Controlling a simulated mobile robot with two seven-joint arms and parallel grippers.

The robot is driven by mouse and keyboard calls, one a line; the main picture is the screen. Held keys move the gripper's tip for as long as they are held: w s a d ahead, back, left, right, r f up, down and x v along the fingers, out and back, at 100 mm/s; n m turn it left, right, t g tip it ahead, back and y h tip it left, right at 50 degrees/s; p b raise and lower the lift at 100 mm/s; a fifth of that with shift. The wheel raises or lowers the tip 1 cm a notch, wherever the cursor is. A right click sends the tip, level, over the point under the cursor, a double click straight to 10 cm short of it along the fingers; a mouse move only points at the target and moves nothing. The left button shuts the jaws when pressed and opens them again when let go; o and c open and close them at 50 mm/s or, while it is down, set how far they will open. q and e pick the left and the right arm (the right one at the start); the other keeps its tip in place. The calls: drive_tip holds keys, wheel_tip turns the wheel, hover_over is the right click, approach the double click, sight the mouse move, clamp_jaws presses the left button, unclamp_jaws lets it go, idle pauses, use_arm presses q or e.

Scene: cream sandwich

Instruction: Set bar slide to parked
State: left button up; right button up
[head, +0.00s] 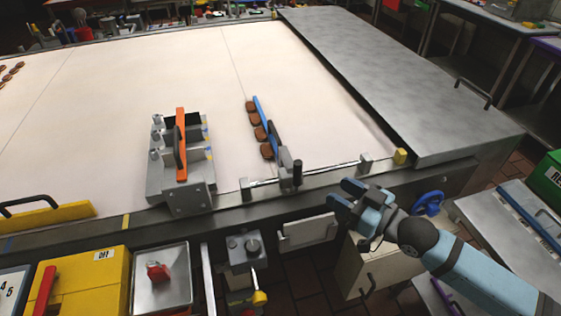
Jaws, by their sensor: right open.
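The bar slide (286,168) is a grey carriage with a black upright knob (297,173). It sits on a thin metal rail (330,172) along the front edge of the pale belt. A blue bar (263,115) reaches from it across the belt, beside a row of brown biscuits (259,133). The carriage is nearer the rail's left end bracket (246,189) than its right end bracket (366,162). My right gripper (342,193) is open and empty, to the right of the knob and apart from it, near the belt's front edge. My left gripper is out of view.
A yellow block (401,157) stands right of the rail, beside a long grey metal cover (410,80). A grey fixture with an orange plate (181,145) stands to the left.

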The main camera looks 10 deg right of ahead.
drive_tip(key=p+x, duration=0.1)
drive_tip(key=x, duration=1.2)
drive_tip(key=shift+w+a, duration=0.25)
drive_tip(key=shift+w, duration=0.05)
drive_tip(key=shift+r, duration=0.1)
drive_tip(key=shift+c, duration=0.5)
clamp_jaws()
